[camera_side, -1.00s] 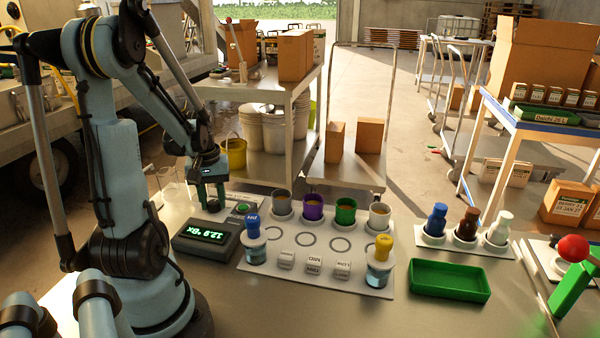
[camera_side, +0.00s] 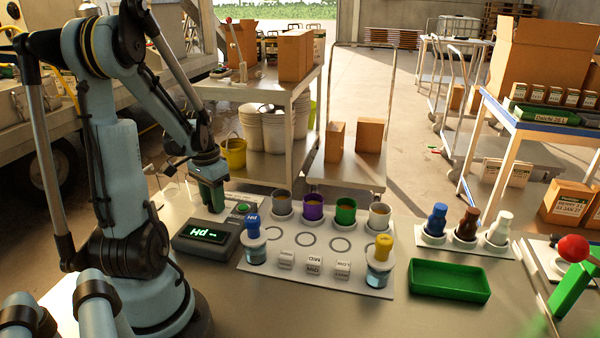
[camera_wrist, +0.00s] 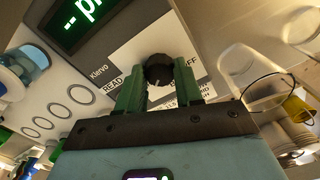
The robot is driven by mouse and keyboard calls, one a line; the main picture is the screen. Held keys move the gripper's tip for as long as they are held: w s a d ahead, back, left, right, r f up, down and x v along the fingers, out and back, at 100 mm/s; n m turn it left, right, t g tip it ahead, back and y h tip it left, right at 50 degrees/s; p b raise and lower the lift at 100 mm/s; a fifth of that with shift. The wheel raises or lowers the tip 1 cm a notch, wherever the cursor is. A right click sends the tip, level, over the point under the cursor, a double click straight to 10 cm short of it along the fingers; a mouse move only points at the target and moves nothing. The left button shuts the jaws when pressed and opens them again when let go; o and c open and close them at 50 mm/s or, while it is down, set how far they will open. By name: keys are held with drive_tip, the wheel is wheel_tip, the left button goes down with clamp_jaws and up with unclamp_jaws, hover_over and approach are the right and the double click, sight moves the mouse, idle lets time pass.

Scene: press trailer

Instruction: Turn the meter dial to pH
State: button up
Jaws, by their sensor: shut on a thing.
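The meter (camera_side: 205,238) is a dark grey box on the table in front of my arm. Its lit display (camera_side: 209,234) shows green letters that read "pH" upside down in the side view; in the wrist view the display (camera_wrist: 85,18) shows dashes and "pH", partly cut off. The black dial (camera_wrist: 158,70) sits between my green fingers in the wrist view, with a light pointer mark. My gripper (camera_side: 213,208) is shut on the dial from above. In the side view the fingers hide the dial.
A white tray (camera_side: 300,268) right of the meter holds several coloured cups, a blue-capped bottle (camera_side: 254,240) and a yellow-capped bottle (camera_side: 381,262). A green tray (camera_side: 449,281) lies farther right.

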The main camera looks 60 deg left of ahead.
drive_tip(key=shift+m, duration=0.6)
drive_tip(key=o, duration=1)
drive_tip(key=shift+o, duration=0.2)
drive_tip(key=shift+r, duration=0.1)
wheel_tip(320, 180, up, 12)
idle(0.3)
drive_tip(key=w+d+f+m+t, duration=0.1)
drive_tip(key=w+d+t, duration=0.2)
drive_tip(key=d, duration=1)
drive_tip(key=w+d+f+m+t, duration=0.1)
drive_tip(key=w+d+t, duration=0.3)
drive_tip(key=w+d, duration=0.4)
drive_tip(key=d+m, duration=0.1)
drive_tip(key=d, duration=0.5)
drive_tip(key=shift+w, duration=0.25)
